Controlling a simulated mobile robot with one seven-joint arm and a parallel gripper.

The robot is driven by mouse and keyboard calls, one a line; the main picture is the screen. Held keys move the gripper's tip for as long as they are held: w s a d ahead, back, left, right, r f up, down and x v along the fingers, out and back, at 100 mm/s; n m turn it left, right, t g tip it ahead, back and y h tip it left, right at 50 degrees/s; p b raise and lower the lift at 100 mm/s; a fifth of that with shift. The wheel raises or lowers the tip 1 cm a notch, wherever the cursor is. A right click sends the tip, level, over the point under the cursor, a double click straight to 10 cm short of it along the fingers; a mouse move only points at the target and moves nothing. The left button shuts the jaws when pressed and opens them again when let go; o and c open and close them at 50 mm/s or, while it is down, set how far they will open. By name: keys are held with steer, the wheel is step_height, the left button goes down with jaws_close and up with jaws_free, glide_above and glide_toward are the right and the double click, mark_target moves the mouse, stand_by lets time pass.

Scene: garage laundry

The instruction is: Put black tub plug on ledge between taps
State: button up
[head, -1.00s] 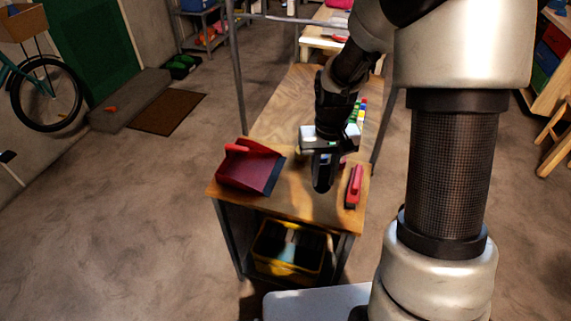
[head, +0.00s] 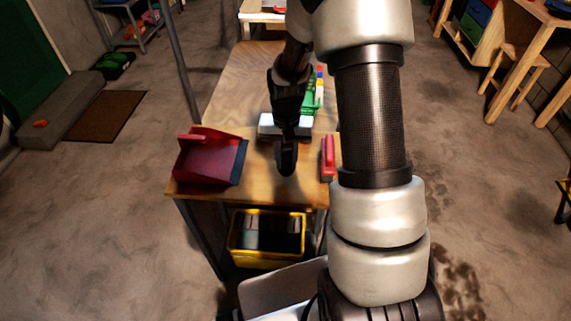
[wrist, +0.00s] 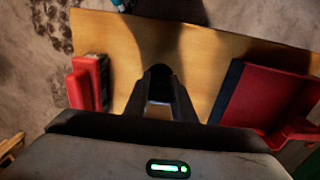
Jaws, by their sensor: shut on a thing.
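My gripper (head: 286,168) is over the near part of the wooden bench, between the red dustpan and the red brush. In the wrist view its two fingers (wrist: 160,82) close in on a small dark rounded piece, the black tub plug (wrist: 159,71), at their tips. The plug is dark against dark fingers, so its outline is hard to make out. In the head view the plug cannot be told apart from the gripper. No ledge or taps can be made out in either view.
The wooden bench (head: 262,187) carries a red dustpan (head: 208,158) on the left, a red brush (head: 328,157) on the right and green items (head: 312,98) further back. A yellow crate (head: 266,258) is below. Open floor (head: 100,220) lies left.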

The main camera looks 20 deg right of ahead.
steer(key=shift+f, duration=0.9)
steer(key=shift+f, duration=0.15)
steer(key=o, duration=0.6)
steer(key=shift+f, duration=0.1)
steer(key=o, duration=0.5)
steer(key=shift+c, duration=0.2)
